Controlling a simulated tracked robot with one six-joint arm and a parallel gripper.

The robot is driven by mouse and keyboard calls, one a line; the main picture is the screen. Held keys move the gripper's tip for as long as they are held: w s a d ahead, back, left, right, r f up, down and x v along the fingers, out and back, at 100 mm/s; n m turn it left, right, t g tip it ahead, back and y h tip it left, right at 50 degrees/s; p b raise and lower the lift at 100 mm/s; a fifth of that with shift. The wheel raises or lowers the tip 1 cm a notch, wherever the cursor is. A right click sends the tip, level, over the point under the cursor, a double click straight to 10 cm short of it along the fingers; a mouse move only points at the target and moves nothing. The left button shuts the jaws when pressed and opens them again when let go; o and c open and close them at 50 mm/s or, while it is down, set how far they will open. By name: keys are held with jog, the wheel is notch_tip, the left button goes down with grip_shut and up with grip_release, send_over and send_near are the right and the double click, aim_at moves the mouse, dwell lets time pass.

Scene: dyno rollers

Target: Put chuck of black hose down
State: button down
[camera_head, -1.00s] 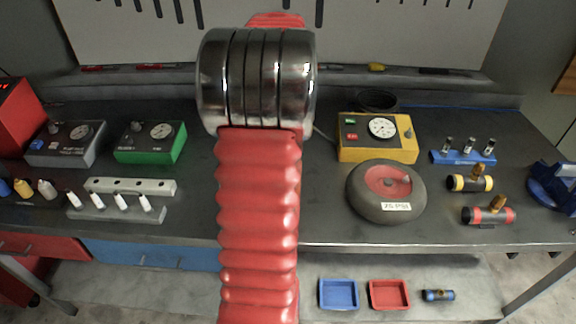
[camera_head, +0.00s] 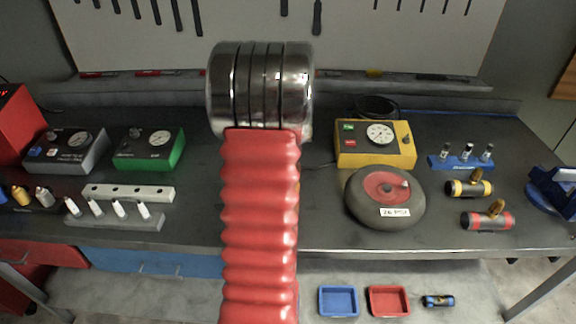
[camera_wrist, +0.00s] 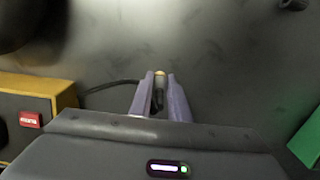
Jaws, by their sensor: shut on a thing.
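In the wrist view my gripper (camera_wrist: 157,95) is shut on a small dark chuck with a brass-coloured tip (camera_wrist: 160,74), above the grey bench top. The black hose (camera_wrist: 110,85) runs from beside the yellow gauge box (camera_wrist: 40,105) toward the chuck between the fingers. Most of the chuck is hidden by the fingers, and I cannot tell whether it touches the bench. In the head view my arm hides the gripper and chuck. A black hose coil (camera_head: 376,106) lies behind the yellow gauge box (camera_head: 375,143).
The wheel (camera_head: 385,198) lies in front of the yellow box. The green gauge box (camera_head: 149,149) is left of my arm. A blue rack (camera_head: 460,158) and two brass-topped cylinders are at right. Bare bench (camera_wrist: 220,70) surrounds the gripper in the wrist view.

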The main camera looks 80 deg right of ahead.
jog(key=shift+f, duration=0.5)
jog(key=c, duration=1.7)
grip_release()
jog(key=shift+f, duration=0.1)
jog(key=shift+o, duration=0.2)
notch_tip(320, 180, up, 12)
jog(key=shift+r, duration=0.1)
jog(key=shift+w, duration=0.1)
